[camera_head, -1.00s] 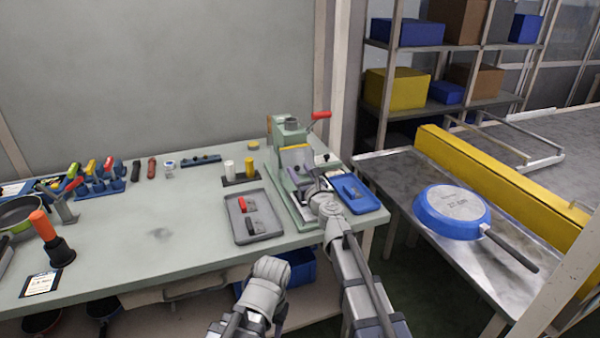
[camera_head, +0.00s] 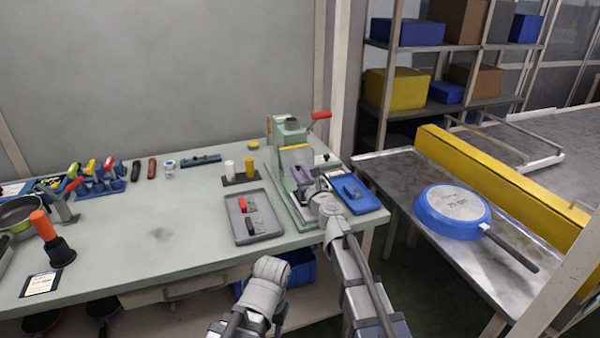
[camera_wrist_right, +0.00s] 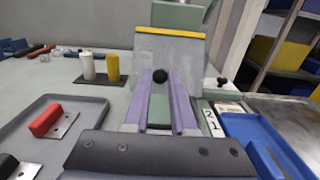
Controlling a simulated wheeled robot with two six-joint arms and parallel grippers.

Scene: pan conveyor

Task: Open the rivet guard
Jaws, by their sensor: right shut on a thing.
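The rivet guard (camera_wrist_right: 186,50) is a grey, see-through-looking panel with a yellow top edge and a black knob (camera_wrist_right: 160,76) low on its face. It leans back on the front of the green rivet press (camera_head: 288,132); its yellow edge shows in the head view. My right gripper (camera_wrist_right: 161,84) has its two purple fingers on either side of the knob, shut on it. In the head view my right gripper (camera_head: 300,174) is at the front of the press, and my wrist hides part of its base.
A grey tray (camera_head: 236,228) with red and black handled parts lies left of the press. A blue tray (camera_head: 372,200) is close on its right. White and yellow cylinders (camera_head: 249,166) stand left of the guard. A blue pan (camera_head: 432,218) lies upside down on the conveyor side.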

